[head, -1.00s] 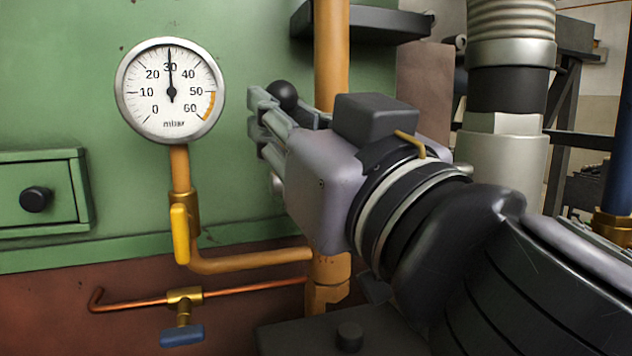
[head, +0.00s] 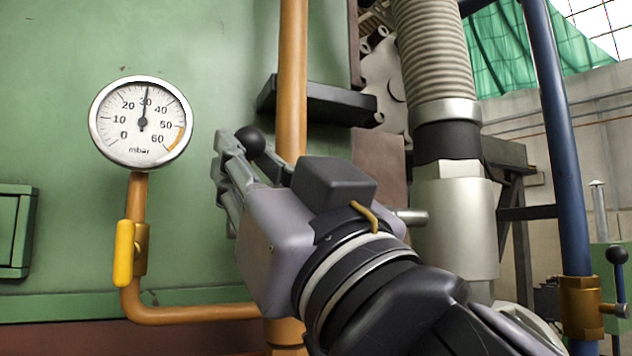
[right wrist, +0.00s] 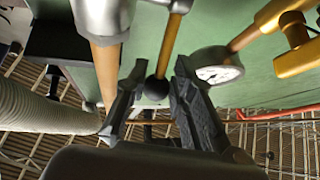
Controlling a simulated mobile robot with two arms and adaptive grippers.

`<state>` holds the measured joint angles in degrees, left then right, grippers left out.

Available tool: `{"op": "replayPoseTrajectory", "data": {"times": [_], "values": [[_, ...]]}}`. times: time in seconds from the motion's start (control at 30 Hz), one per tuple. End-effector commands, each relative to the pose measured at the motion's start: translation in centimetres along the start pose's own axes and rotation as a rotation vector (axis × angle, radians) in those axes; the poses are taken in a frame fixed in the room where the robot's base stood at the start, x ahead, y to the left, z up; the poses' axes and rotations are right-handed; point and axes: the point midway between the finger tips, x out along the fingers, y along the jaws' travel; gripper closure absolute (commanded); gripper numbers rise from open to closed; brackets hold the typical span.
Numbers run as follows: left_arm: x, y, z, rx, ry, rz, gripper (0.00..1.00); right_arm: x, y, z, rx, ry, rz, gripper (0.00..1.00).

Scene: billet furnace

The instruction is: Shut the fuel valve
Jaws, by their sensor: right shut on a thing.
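My right gripper (head: 236,160) is in front of the green furnace wall, right of the pressure gauge, with its fingers at a black ball knob (head: 250,140). In the right wrist view the ball knob (right wrist: 157,90) sits at the end of a brass-coloured lever rod (right wrist: 172,45), between the fingers of my right gripper (right wrist: 155,85), which is shut on it. The rod runs up to a silvery fitting beside an ochre pipe. In the head view my gripper hides the rod and the valve body. My left gripper is not in view.
The gauge (head: 140,122) reads about 30 mbar. Below it, a small valve with an upright yellow handle (head: 124,252) is on the pipe. A vertical ochre pipe (head: 292,60), a dark shelf (head: 320,104) and a ribbed hose (head: 432,50) are close around my right arm.

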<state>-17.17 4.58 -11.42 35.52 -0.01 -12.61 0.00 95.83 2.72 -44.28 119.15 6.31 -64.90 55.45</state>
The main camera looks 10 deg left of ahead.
Motion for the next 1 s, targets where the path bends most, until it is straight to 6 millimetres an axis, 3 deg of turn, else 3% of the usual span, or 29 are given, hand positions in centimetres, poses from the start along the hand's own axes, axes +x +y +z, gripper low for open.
{"op": "replayPoseTrajectory", "data": {"times": [0.3,0.33,0.43,0.77,1.0], "values": [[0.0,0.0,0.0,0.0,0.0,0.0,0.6,0.0,0.1,-0.1,0.0,0.003,0.002,1.0],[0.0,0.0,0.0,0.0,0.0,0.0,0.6,0.0,0.1,-0.1,0.0,0.003,0.002,0.77],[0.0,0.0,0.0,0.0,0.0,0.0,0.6,0.0,0.1,-0.1,0.0,0.003,0.002,0.7],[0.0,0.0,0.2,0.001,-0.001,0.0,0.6,-0.1,0.0,0.0,0.0,0.002,0.0,0.69],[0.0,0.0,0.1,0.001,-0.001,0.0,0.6,-3.0,0.0,0.0,0.002,0.002,-0.001,0.69]]}}
